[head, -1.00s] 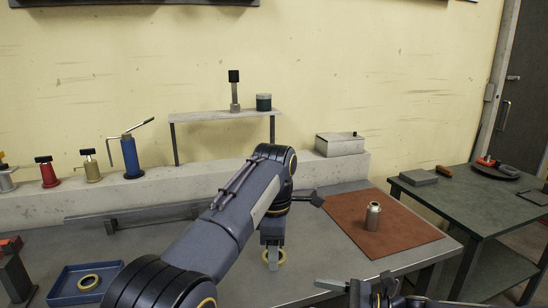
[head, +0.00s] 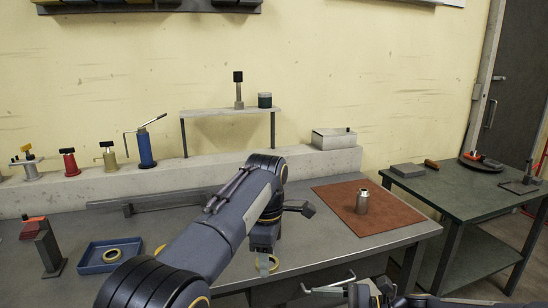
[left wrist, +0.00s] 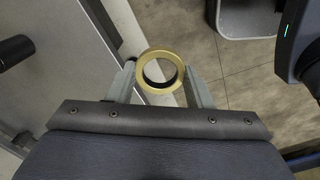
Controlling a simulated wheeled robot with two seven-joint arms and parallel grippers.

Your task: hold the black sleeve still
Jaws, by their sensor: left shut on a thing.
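My left gripper (head: 264,266) is shut on a gold ring (head: 272,263) near the front edge of the grey bench. In the left wrist view the ring (left wrist: 160,72) sits between the two fingers, with a dark inside; I cannot tell whether that dark part is a black sleeve. The ring's lower side is hidden. A dark, short cylinder (head: 265,100) stands on the raised shelf, away from both grippers.
A blue tray (head: 84,269) on the bench (head: 215,237) holds another gold ring (head: 112,255). A silver bottle-like part (head: 362,201) stands on a brown mat (head: 393,214). A green side table (head: 450,198) is at right. Several coloured tools line the back ledge.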

